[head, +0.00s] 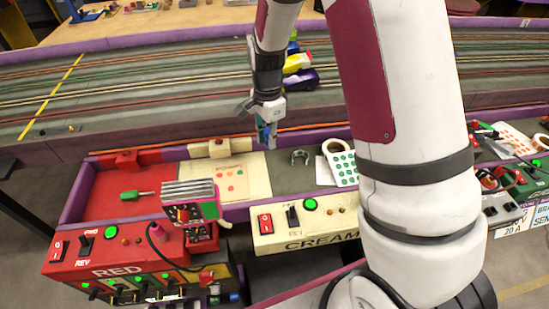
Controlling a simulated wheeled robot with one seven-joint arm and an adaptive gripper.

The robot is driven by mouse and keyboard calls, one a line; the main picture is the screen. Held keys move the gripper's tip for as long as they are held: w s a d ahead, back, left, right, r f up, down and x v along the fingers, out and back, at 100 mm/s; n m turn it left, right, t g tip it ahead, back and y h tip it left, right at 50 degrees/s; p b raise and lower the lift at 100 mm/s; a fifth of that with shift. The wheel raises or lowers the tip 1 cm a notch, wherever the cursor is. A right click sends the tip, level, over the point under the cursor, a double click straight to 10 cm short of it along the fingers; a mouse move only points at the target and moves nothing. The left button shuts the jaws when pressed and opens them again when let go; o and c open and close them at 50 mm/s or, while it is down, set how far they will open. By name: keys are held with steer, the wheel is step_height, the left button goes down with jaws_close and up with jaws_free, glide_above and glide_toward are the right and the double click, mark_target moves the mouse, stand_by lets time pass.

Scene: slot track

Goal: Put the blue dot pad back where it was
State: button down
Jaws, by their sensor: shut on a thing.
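My gripper (267,138) points down over the back edge of the cream tray (256,191). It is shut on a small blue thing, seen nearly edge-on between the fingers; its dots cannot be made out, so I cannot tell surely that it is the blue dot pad. A sheet with green dots (343,168) lies to the right, beside a white tape roll (327,151), partly hidden by my arm.
A grey horseshoe-shaped part (299,158) lies in the grey tray section. The red tray (105,192) holds a green-handled screwdriver (137,195). A ribbed block (188,190) stands above the red control box (115,250). The slot track (150,92) with toy cars (300,78) runs behind.

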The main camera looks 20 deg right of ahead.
mark_target(269, 163)
steer(key=shift+f+b, duration=0.65)
steer(key=shift+f, duration=3.1)
steer(key=shift+f, duration=0.2)
steer(key=c, duration=1.5)
jaws_free()
steer(key=shift+o, duration=0.3)
steer(key=shift+r, duration=0.1)
